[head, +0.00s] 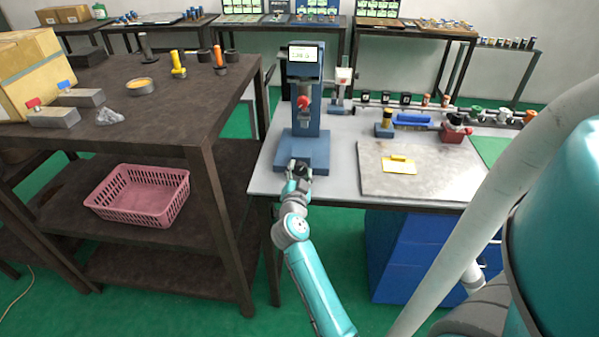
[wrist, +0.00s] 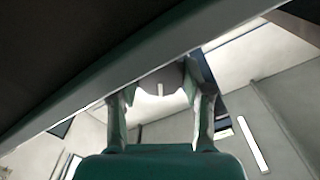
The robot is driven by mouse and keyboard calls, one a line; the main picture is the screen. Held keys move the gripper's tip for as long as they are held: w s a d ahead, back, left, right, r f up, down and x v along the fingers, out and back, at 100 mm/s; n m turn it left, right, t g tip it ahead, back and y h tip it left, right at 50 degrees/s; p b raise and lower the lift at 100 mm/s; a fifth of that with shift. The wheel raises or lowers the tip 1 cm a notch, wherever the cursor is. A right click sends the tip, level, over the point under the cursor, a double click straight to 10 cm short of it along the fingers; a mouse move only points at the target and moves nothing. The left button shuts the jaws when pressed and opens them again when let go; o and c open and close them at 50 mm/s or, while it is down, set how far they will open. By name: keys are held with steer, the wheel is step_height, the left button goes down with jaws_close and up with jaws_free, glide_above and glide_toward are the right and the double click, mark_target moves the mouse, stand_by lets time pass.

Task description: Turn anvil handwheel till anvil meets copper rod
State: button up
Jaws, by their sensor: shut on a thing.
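A blue bench instrument (head: 305,118) with a display on top stands at the left of the grey bench. A red knob (head: 303,102) sits on the front of its column. My gripper (head: 298,172) is at the front of its base, at a small dark round part that looks like the anvil handwheel (head: 299,165). In the wrist view, my gripper (wrist: 163,98) has a finger on each side of a grey round part (wrist: 160,78) with a pale mark and is shut on it. The anvil and the copper rod cannot be made out.
A board with a yellow piece (head: 398,164) lies to the right on the bench. A blue block and a red tool (head: 457,131) stand behind it. A dark shelf table (head: 215,135) with a pink basket (head: 137,195) is at the left. Green floor shows between.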

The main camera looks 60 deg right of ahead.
steer(key=m, duration=0.7)
stand_by(0.6)
steer(key=o, duration=1.2)
steer(key=shift+c, duration=0.2)
steer(key=shift+f, duration=0.1)
